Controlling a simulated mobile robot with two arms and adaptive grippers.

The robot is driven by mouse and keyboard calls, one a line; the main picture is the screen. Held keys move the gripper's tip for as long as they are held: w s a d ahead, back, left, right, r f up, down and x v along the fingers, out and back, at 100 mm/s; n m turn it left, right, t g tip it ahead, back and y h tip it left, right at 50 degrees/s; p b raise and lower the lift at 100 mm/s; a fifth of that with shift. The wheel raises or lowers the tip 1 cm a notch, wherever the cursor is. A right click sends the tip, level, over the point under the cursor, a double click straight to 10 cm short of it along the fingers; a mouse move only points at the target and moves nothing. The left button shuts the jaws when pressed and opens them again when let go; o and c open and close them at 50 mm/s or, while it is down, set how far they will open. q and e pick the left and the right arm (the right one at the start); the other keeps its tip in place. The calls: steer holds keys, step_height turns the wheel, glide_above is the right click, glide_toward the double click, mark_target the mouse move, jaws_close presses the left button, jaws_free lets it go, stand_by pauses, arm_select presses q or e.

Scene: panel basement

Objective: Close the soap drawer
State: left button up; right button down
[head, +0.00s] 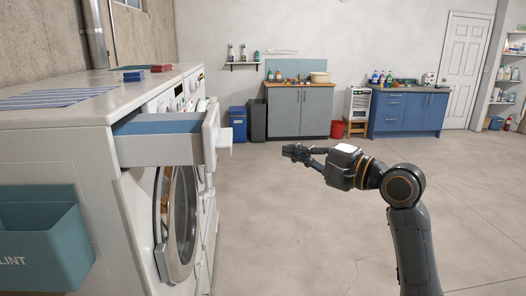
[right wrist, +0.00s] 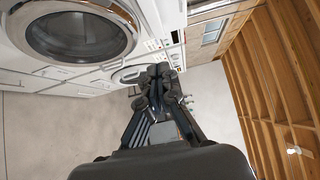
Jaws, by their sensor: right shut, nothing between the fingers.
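The soap drawer (head: 158,137) sticks out of the upper front of the white washing machine at the left of the head view. It is open, with a white front panel (head: 211,135) and a blue inside. My right gripper (head: 286,151) is to the right of the drawer front, apart from it, at about its height, over open floor. It is shut and empty. The right wrist view also shows my right gripper (right wrist: 159,72), with round-door machines behind it. My left gripper is not in view.
A round washer door (head: 178,220) is below the drawer. A teal lint bin (head: 42,240) hangs on the machine's near side. A striped cloth (head: 55,98) lies on top. The floor (head: 290,220) between machine and right arm is clear. Cabinets stand along the far wall.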

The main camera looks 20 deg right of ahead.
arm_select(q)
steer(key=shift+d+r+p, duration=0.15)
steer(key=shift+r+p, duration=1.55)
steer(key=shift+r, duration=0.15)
arm_select(e)
steer(key=s+a+x, duration=0.1)
steer(key=a+x, duration=0.1)
steer(key=x, duration=1)
steer(key=shift+a, duration=0.25)
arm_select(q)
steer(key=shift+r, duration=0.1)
arm_select(e)
steer(key=shift+s+f, duration=0.1)
